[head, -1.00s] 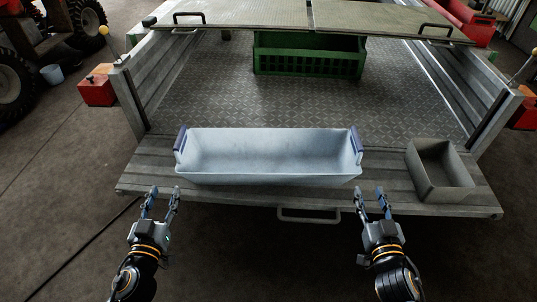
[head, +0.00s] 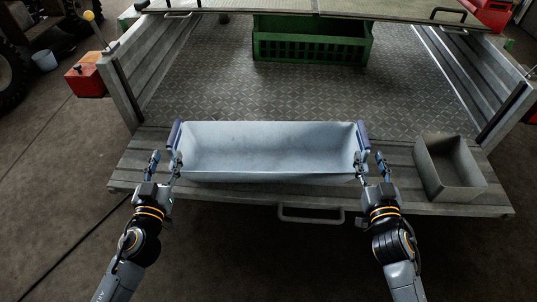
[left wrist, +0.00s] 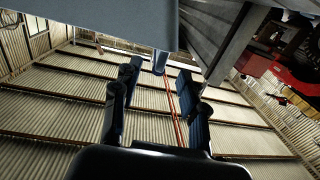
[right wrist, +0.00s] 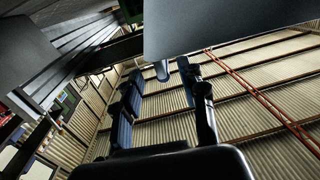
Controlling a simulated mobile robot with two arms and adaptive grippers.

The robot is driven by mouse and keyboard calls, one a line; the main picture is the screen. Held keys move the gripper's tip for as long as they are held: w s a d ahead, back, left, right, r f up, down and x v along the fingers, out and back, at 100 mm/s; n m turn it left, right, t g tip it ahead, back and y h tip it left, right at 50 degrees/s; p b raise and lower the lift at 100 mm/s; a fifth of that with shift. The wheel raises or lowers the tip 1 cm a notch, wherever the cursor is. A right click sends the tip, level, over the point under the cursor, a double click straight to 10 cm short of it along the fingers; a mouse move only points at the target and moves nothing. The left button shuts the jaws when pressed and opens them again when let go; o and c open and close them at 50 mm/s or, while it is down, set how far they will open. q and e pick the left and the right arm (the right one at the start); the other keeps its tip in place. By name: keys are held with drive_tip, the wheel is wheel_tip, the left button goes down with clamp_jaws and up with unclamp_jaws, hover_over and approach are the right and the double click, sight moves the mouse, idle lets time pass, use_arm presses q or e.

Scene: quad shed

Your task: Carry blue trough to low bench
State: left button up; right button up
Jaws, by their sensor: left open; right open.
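The blue trough (head: 265,150) is a long, pale blue open box, upright on the lowered tailgate (head: 215,194) of a trailer. My left gripper (head: 164,164) is open at the trough's left front corner, near the left handle. My right gripper (head: 370,164) is open at the right front corner, near the right handle. The trough's underside edge shows in the left wrist view (left wrist: 120,18) and the right wrist view (right wrist: 230,25). Neither gripper holds anything. I cannot pick out a low bench.
A grey open box (head: 449,168) stands right of the trough on the tailgate. A green crate (head: 310,45) sits further back on the trailer bed (head: 270,95). Trailer side walls rise left and right. A metal handle (head: 310,214) juts from the tailgate's front edge.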

sight(175, 130)
use_arm(q)
drive_tip(key=w, duration=1)
drive_tip(key=shift+w+d, duration=0.1)
drive_tip(key=shift+w, duration=0.05)
use_arm(e)
drive_tip(key=w, duration=1)
drive_tip(key=shift+w+d, duration=0.1)
drive_tip(key=shift+w, duration=0.05)
use_arm(q)
drive_tip(key=shift+c, duration=0.5)
use_arm(e)
drive_tip(key=shift+c, duration=0.4)
use_arm(q)
clamp_jaws()
use_arm(e)
clamp_jaws()
drive_tip(key=shift+r, duration=0.1)
